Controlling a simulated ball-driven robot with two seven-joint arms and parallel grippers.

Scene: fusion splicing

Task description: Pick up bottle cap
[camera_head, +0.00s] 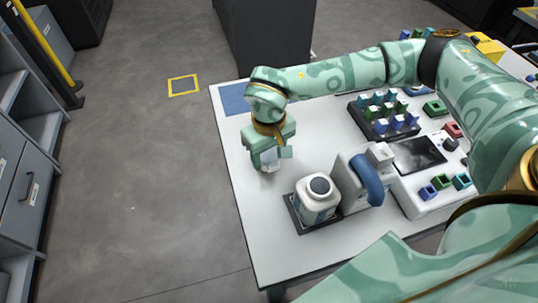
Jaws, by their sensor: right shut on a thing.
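A squat white bottle (315,208) stands upright in a dark square tray (300,226) near the front of the white table. Its round dark top (320,185) faces up; I cannot tell whether this is the cap or an open mouth. My right gripper (269,165) points down over the table, left of and behind the bottle and apart from it. It is shut on a small pale thing, mostly hidden by the fingers, which I cannot surely name as the cap. My left gripper is out of view.
A white device with a blue curved part (369,180) stands right of the bottle. A dark rack of blue and green blocks (384,116) and a machine with a black screen (417,153) lie farther right. A blue mat (233,99) lies at the far left corner. The table's left strip is clear.

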